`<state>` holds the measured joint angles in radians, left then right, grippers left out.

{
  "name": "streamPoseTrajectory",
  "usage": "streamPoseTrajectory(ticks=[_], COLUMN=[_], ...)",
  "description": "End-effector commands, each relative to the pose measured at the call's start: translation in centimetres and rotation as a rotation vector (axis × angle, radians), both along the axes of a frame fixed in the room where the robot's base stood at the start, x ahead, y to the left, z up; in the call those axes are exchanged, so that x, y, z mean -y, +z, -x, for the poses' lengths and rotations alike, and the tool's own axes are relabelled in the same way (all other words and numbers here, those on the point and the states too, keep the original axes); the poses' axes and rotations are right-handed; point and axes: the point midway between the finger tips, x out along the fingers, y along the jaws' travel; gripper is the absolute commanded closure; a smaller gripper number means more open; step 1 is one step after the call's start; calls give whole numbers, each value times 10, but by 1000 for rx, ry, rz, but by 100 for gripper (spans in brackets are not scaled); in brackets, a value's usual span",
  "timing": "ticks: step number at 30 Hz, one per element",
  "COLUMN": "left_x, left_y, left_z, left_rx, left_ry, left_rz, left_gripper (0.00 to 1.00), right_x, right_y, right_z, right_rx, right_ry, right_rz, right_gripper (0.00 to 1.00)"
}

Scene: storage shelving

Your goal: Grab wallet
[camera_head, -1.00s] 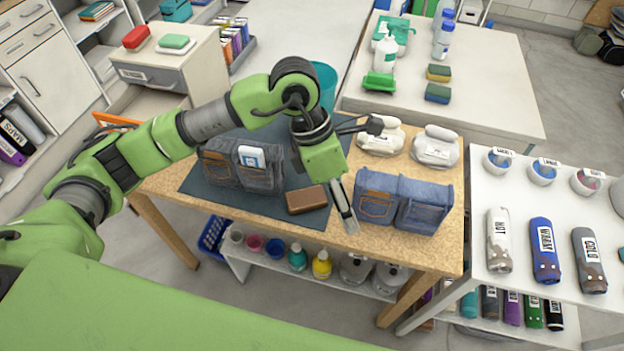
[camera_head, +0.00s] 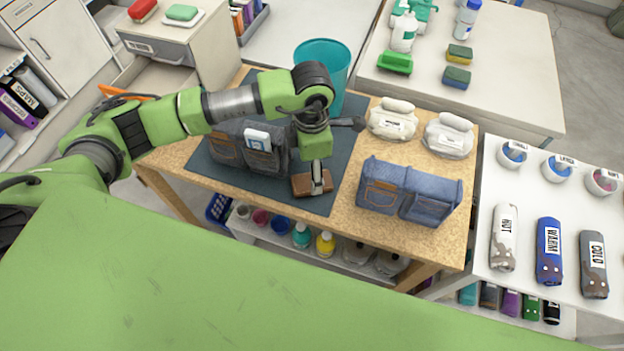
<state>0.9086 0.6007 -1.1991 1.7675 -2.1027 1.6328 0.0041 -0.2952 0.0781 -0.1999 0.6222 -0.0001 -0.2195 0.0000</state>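The brown wallet (camera_head: 301,186) lies flat on the dark mat (camera_head: 208,172) at the front of the wooden table, right of the dark folded jeans. My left gripper (camera_head: 316,190) points down at the wallet's right half, its finger overlapping the wallet in the picture. I cannot tell whether the fingers touch the wallet or how far apart they are. My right gripper is not in view.
Dark folded jeans (camera_head: 226,152) with a white-blue item in the pocket lie left of the wallet. Blue folded jeans (camera_head: 428,192) lie to the right. A teal bin (camera_head: 335,58) and two white bundles (camera_head: 392,120) stand behind. Bare tabletop shows between wallet and blue jeans.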

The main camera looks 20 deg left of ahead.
Motion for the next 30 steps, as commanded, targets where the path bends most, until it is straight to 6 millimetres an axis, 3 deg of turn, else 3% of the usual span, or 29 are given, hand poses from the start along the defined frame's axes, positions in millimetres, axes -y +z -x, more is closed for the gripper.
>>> streamPoseTrajectory(ticks=[3, 7, 16, 17, 21, 30], left_x=[1, 2, 1, 1, 1, 1], left_y=[-16, -34, -42, -42, -42, -42], left_z=[5, 4, 3, 3, 3, 3], left_rx=[-8, -4, -1, -1, -1, -2], left_ry=[0, 0, -2, -2, -1, -1], left_rz=[-1, 0, 0, 0, 0, 1], left_gripper=[39, 39, 39, 42, 78, 84], right_x=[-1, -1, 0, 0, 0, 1], right_y=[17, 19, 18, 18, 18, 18], right_z=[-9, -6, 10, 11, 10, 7], right_rx=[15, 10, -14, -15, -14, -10], right_ry=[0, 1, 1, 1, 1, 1], right_rz=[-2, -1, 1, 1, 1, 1], right_gripper=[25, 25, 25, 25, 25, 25])
